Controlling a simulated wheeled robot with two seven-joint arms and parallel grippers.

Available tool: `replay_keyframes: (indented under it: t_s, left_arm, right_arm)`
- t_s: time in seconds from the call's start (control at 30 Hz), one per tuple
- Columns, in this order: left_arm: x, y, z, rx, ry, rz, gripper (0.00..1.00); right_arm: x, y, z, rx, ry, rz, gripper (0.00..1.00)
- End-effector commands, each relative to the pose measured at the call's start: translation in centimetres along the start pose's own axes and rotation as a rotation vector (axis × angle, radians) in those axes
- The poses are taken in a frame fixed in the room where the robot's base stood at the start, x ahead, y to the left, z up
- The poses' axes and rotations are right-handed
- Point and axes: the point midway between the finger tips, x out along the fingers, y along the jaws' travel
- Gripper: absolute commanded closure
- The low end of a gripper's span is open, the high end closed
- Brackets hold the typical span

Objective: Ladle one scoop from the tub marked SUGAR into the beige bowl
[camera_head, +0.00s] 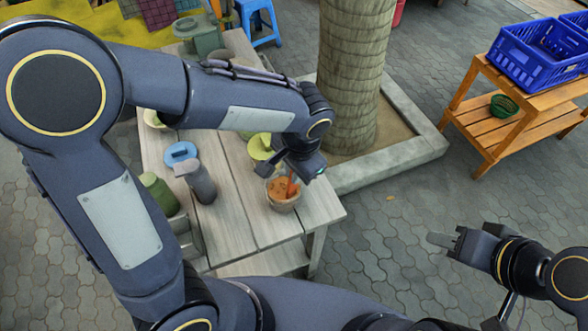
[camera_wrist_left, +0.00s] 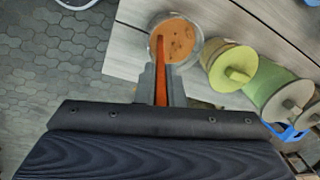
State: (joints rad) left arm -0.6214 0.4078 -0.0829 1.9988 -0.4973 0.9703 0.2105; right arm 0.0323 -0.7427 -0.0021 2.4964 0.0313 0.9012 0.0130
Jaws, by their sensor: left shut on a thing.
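My left gripper (camera_head: 297,175) is over the right front part of the wooden table, shut on an orange-red handle. The handle (camera_wrist_left: 160,72) runs from between its fingers (camera_wrist_left: 160,84) down into an open round tub (camera_head: 284,207) with orange-brown contents (camera_wrist_left: 180,38). The end of the handle is hidden in the contents. No SUGAR marking is readable on any tub. A cream or beige bowl (camera_head: 153,118) shows at the table's left edge, partly hidden by my left arm. My right gripper (camera_head: 443,240) is off the table at the right; its finger gap is unclear.
A yellow-lidded tub (camera_wrist_left: 232,68) and a green one (camera_wrist_left: 278,98) stand beside the open tub. A blue lid (camera_head: 181,153), a grey bottle (camera_head: 202,184) and a green jar (camera_head: 158,193) are further left. A tree trunk (camera_head: 352,80) rises behind the table.

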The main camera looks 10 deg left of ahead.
Motion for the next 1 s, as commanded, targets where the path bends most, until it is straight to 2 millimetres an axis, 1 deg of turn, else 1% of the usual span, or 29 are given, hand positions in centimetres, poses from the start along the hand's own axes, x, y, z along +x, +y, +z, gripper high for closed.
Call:
replay_keyframes:
  t_s: [0.23,0.37,1.0]
  left_arm:
    - [-0.1,0.0,0.0,0.000,0.001,0.000,1.00]
    - [-1.0,-0.1,0.0,0.000,0.001,0.000,1.00]
    - [-8.6,-1.2,0.0,-0.001,0.001,0.000,1.00]
  right_arm:
    - [-0.1,0.0,0.0,0.000,0.000,0.000,0.65]
    - [-0.7,-0.3,-0.3,0.000,0.000,0.000,0.65]
    - [-5.9,-2.7,-3.0,0.000,0.000,0.000,0.65]
